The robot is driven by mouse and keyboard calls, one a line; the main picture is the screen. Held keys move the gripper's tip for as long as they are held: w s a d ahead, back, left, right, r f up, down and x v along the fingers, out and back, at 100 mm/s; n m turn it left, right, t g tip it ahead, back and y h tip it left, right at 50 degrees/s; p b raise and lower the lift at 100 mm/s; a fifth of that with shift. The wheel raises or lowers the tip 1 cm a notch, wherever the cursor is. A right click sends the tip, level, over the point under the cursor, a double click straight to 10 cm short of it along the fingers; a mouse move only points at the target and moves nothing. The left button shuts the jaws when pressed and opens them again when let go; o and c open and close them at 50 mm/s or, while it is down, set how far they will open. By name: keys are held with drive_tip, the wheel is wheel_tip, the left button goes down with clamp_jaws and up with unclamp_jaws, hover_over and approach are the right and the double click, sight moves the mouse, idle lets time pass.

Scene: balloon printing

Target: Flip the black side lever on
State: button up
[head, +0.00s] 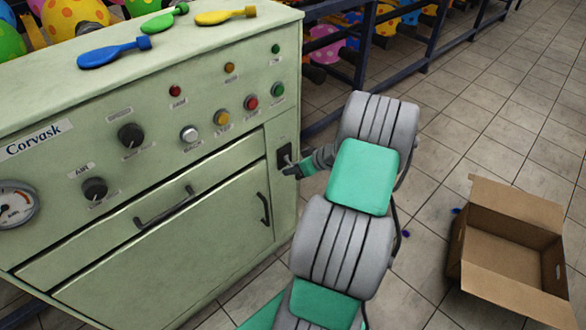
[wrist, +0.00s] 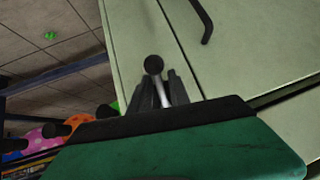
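The black side lever (wrist: 153,64) has a round black knob on a pale metal stem and shows in the wrist view in front of the pale green machine wall. In the head view its dark mounting plate (head: 284,154) is on the machine's right side. My gripper (head: 292,170) is right at this plate and hides most of the lever. In the wrist view the dark fingers of my gripper (wrist: 160,88) stand close together on either side of the stem, below the knob. I cannot tell whether they touch it.
The green machine (head: 150,220) has knobs, coloured buttons and a gauge. Uninflated balloons (head: 115,52) lie on its top. An open cardboard box (head: 510,245) stands on the tiled floor at right. A dark rail (head: 430,45) runs behind, with colourful balloons beyond.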

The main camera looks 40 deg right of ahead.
clamp_jaws()
idle(1.1)
